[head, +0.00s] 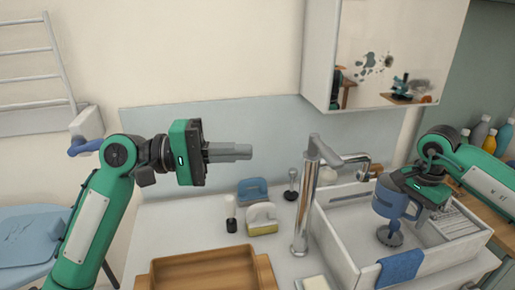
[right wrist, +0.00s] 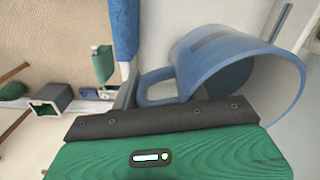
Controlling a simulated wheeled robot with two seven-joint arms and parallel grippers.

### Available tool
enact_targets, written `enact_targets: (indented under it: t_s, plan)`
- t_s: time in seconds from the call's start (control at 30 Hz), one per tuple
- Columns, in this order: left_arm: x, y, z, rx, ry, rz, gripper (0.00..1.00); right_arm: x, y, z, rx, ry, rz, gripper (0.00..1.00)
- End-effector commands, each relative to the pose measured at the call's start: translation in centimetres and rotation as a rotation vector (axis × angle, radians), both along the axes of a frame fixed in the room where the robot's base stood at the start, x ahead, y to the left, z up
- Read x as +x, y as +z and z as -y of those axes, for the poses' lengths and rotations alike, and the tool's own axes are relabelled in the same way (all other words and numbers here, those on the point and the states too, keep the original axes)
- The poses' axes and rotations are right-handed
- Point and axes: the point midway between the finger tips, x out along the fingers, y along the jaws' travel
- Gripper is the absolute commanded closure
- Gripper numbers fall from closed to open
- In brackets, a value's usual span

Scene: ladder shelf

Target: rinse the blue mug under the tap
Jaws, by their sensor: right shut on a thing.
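The blue mug (head: 388,201) is above the white sink basin (head: 345,240) at the right in the head view. My right gripper (head: 412,192) is shut on it. In the right wrist view the mug (right wrist: 225,62) is large, with its handle to the left and its open mouth to the right; the fingers do not show clearly. The chrome tap (head: 304,200) stands at the basin's left edge, its spout reaching right, left of the mug. No water shows. My left gripper (head: 245,152) is raised above the counter, apart from everything; its fingers overlap from this side.
A blue cloth (head: 400,267) hangs over the basin's front edge. A wooden tray (head: 265,272) lies in front. A mirrored cabinet (head: 320,55) hangs above.

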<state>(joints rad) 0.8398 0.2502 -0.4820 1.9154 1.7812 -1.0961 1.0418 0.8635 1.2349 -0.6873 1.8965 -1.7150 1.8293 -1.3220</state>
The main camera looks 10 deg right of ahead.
Motion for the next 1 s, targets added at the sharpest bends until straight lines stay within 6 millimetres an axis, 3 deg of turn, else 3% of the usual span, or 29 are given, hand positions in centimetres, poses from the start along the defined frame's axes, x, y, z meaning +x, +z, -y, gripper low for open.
enact_targets:
  t_s: [1.0]
  plan:
    - [0.0, 0.4, 0.0, 0.000, 0.000, 0.000, 1.00, -4.8, 1.4, -5.8, 0.000, 0.001, 0.003, 1.00]
